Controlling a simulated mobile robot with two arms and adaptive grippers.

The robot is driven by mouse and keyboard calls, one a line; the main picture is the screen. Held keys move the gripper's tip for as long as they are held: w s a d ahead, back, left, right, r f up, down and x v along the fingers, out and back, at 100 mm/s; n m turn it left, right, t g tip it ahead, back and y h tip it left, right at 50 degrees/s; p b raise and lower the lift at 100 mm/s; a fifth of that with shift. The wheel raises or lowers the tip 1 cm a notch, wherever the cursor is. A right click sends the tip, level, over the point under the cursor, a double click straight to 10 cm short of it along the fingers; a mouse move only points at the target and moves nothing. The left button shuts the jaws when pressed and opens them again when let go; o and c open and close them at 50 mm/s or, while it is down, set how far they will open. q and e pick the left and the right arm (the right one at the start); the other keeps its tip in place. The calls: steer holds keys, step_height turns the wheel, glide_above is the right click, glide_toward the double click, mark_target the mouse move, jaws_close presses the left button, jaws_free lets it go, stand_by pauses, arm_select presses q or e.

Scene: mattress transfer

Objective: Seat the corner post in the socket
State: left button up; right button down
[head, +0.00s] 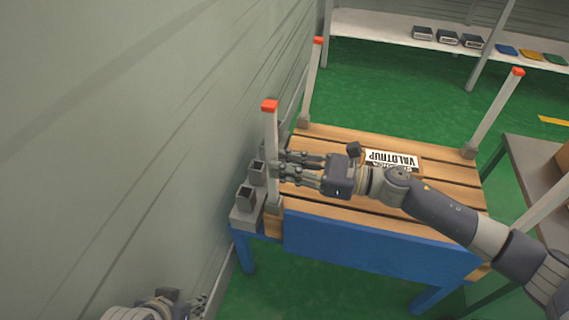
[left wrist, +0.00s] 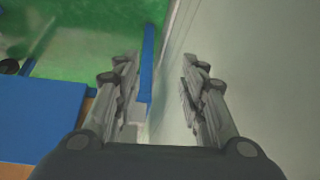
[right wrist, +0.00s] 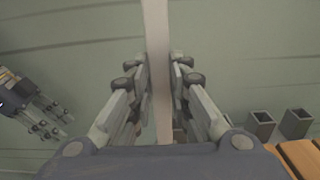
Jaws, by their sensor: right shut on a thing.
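The corner post (head: 271,135), white with a red tip, stands upright at the table's near left corner. My right gripper (head: 282,168) is shut around its shaft; the shaft (right wrist: 157,60) also runs between the fingers in the right wrist view. The post's lower end meets the grey socket (head: 274,207) at that corner; I cannot tell how deep it sits. My left gripper (head: 200,302) is low by the wall at the bottom left. Its fingers (left wrist: 160,85) are apart and empty in the left wrist view.
The slatted table (head: 350,216) has a blue front and a VALDTRUP label (head: 392,160). Other red-tipped posts (head: 312,80) stand at its corners. A grey rack (head: 241,218) with hollow square holders sits left of the post, close to the wall (head: 120,130). A grey bench (head: 530,175) stands right.

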arm_select(q)
steer(key=shift+w+d+r+t, duration=0.15)
steer(key=shift+w+t, duration=0.05)
steer(key=shift+w, duration=0.2)
steer(key=shift+w+d+r+t, duration=0.1)
steer(key=shift+w+t, duration=0.1)
steer(key=shift+w, duration=0.2)
steer(key=shift+w, duration=0.1)
steer(key=shift+w+d+r, duration=0.1)
steer(key=shift+w, duration=0.15)
steer(key=shift+w+d+r+t+b, duration=0.1)
steer(key=shift+w+t+b, duration=0.2)
steer(key=shift+w+t, duration=0.1)
steer(key=shift+w+d+r+t+h, duration=0.2)
steer(key=shift+w+r+t, duration=0.1)
steer(key=shift+w, duration=0.2)
steer(key=shift+w+d+r+t+h, duration=0.1)
steer(key=shift+w+d+r+t, duration=0.15)
steer(key=shift+w, duration=0.2)
steer(key=shift+w+r, duration=0.15)
steer(key=shift+w, duration=0.15)
steer(key=shift+b, duration=0.3)
steer(key=shift+w+d+r+t+h, duration=0.2)
steer(key=shift+w+r+t, duration=0.25)
steer(key=shift+w, duration=0.2)
steer(key=shift+w+d+r+t+h, duration=0.1)
steer(key=shift+w+d+r+t, duration=0.1)
steer(key=shift+w+r+t, duration=0.35)
